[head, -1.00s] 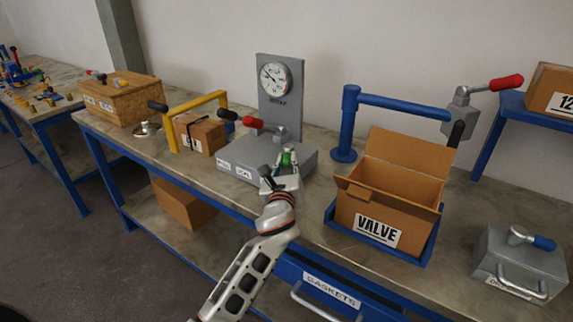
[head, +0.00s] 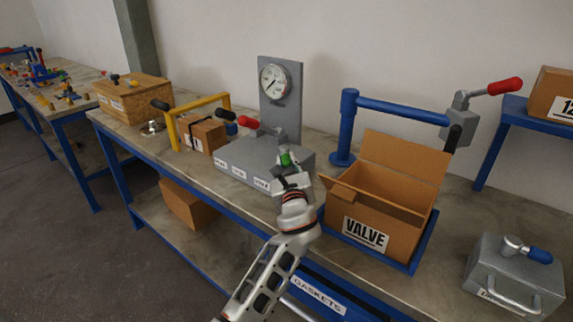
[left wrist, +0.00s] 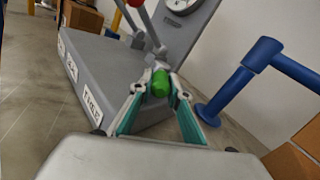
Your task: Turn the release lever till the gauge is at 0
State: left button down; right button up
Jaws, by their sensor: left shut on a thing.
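The gauge (head: 275,82) is a round white dial on a grey upright panel behind a grey box (head: 245,155). Part of it shows at the top of the left wrist view (left wrist: 182,3); its needle is too small to read surely. A red-handled lever (head: 249,123) stands on the box. A green-ended lever (head: 285,158) is at the box's right end. My left gripper (head: 288,172) is shut on this green grip (left wrist: 160,82), which shows between its fingertips in the left wrist view (left wrist: 158,92). Which lever is the release lever is not labelled visibly. My right gripper is out of view.
An open VALVE carton (head: 370,205) in a blue tray is close on the right. A blue post with an arm (head: 348,125) stands behind it. A yellow frame (head: 172,130) and small carton (head: 205,134) are on the left. A grey lidded box (head: 515,275) is at far right.

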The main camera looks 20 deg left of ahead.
aim_at(287, 157)
pick_arm(q)
jog(key=shift+d+y, duration=0.1)
jog(key=shift+y, duration=0.2)
dwell(0.4)
jog(key=c, duration=1.9)
grip_release()
notch_tip(287, 157, up, 10)
jog(key=shift+f, duration=0.1)
